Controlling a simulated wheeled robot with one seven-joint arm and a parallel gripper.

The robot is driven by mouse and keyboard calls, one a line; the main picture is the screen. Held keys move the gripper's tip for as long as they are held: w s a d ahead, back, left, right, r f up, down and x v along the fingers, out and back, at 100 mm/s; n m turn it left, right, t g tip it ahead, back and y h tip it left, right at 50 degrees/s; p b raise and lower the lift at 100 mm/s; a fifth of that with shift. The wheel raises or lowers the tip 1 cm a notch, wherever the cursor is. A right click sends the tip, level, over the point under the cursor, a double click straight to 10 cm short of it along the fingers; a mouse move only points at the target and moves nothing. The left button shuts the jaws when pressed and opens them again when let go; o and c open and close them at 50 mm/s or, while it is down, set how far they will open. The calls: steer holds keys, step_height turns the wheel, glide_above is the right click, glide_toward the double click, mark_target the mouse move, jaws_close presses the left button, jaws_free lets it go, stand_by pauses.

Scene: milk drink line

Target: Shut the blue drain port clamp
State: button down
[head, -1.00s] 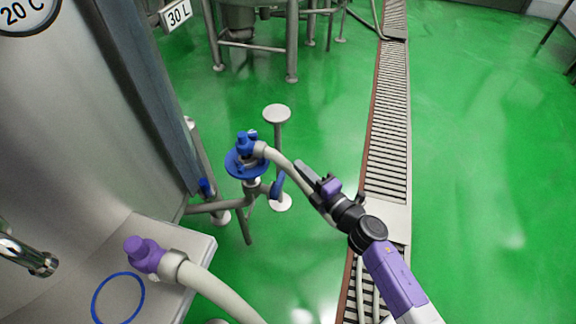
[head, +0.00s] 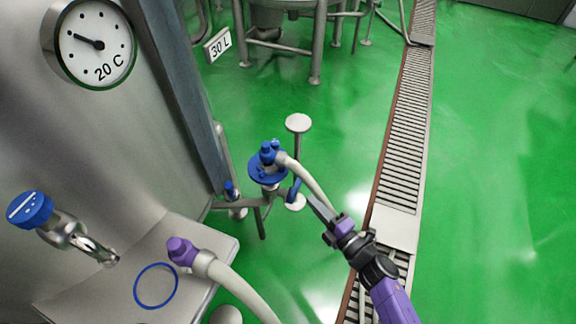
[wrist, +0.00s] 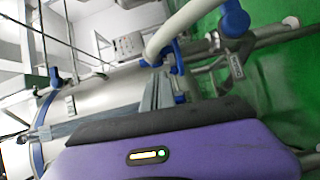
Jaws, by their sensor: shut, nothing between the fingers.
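The blue drain port fitting (head: 267,170) stands in the middle of the head view, a blue disc on a steel pipe stub. A blue hose end (head: 267,152) sits on top, and a pale hose (head: 308,180) runs from it toward my arm. Whether the clamp there is open or shut is too small to tell. A blue valve handle (head: 294,190) hangs just right of the port. My gripper (head: 318,206) is shut and empty, right of and below the port in the picture, apart from it and close to the hose. In the wrist view the pale hose (wrist: 178,30) meets blue parts (wrist: 152,58).
A steel tank with a dial (head: 95,43) fills the left. A steel shelf (head: 105,290) carries a purple hose end (head: 183,251) and a blue ring (head: 156,286). A round-topped post (head: 298,123) stands behind the port. Green floor right of the drain grate (head: 402,130) is clear.

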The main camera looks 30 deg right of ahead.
steer(key=a, duration=0.2)
steer(key=n+y+b, duration=0.1)
glide_toward(282, 166)
steer(key=w+a, duration=0.3)
steer(key=a, duration=0.1)
steer(key=shift+w+d, duration=0.55)
steer(key=shift+w, duration=0.3)
steer(key=shift+w+d, duration=0.55)
steer(key=shift+w, duration=0.35)
steer(key=shift+w+d+b, duration=0.35)
steer(key=shift+w, duration=0.05)
steer(key=shift+w+d+r, duration=0.1)
steer(key=shift+d+r, duration=0.05)
